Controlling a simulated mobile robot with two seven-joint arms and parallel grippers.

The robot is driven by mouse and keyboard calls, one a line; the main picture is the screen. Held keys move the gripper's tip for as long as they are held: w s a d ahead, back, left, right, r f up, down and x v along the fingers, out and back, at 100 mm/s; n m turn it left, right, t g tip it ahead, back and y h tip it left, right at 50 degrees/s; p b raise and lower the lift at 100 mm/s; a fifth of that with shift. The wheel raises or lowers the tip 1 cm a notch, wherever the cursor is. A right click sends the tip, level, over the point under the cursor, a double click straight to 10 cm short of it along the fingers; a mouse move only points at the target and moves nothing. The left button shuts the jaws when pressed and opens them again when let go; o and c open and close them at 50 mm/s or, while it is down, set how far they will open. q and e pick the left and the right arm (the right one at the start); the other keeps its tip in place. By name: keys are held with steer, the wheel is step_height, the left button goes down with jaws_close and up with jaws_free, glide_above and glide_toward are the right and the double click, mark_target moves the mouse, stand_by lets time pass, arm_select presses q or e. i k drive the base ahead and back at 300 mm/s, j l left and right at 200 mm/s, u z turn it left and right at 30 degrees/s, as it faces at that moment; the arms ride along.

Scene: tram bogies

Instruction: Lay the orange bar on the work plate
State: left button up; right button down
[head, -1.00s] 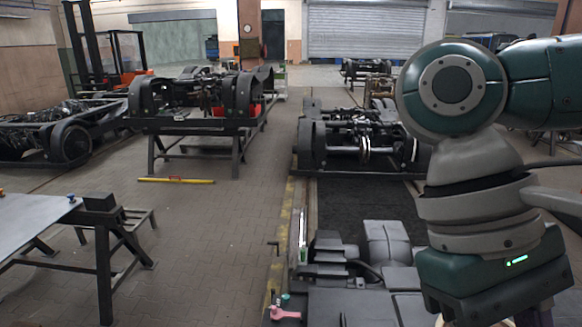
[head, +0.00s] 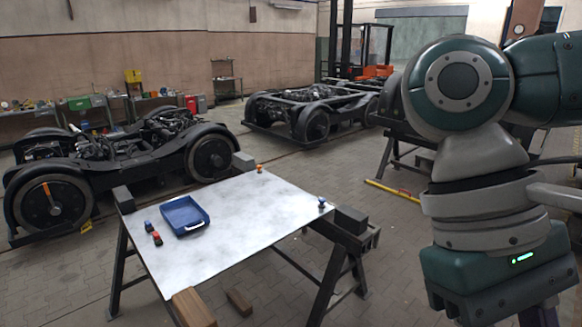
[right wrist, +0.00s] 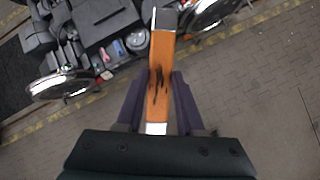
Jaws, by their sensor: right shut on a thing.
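The orange bar (right wrist: 161,50) has pale metal ends and dark smudges along its middle. My right gripper (right wrist: 160,88) is shut on it in the right wrist view, with one purple finger on each side. The bar points away from the wrist, above the floor and a bogie. In the head view my right arm fills the right side, and its gripper and the bar are hidden or cut off at the bottom edge. The work plate (head: 255,225) is a pale sheet on dark trestles, apart from the arm. My left gripper is not in view.
A blue tray (head: 184,215) and small red and blue items (head: 153,236) lie on the plate's left part. Knobs stand at its far corners, and a wooden block (head: 193,308) is at its near edge. The plate's middle and right are clear. Bogies (head: 110,165) stand behind.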

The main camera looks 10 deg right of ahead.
mark_target(179, 256)
steer(key=i+l+u, duration=0.2)
steer(key=i+u, duration=0.3)
steer(key=i, duration=0.2)
steer(key=i+l+u, duration=0.45)
steer(key=i, duration=0.25)
steer(key=i+l+u, duration=0.75)
steer(key=l+u, duration=0.15)
steer(key=i+l+u, duration=0.15)
steer(key=l+u, duration=0.25)
steer(key=l, duration=0.15)
steer(key=i+l+u, duration=0.1)
steer(key=l+u, duration=0.3)
steer(key=l, duration=0.2)
steer(key=l+u, duration=0.4)
steer(key=l, duration=0.15)
steer(key=l+u, duration=0.4)
steer(key=l, duration=0.2)
steer(key=k, duration=0.05)
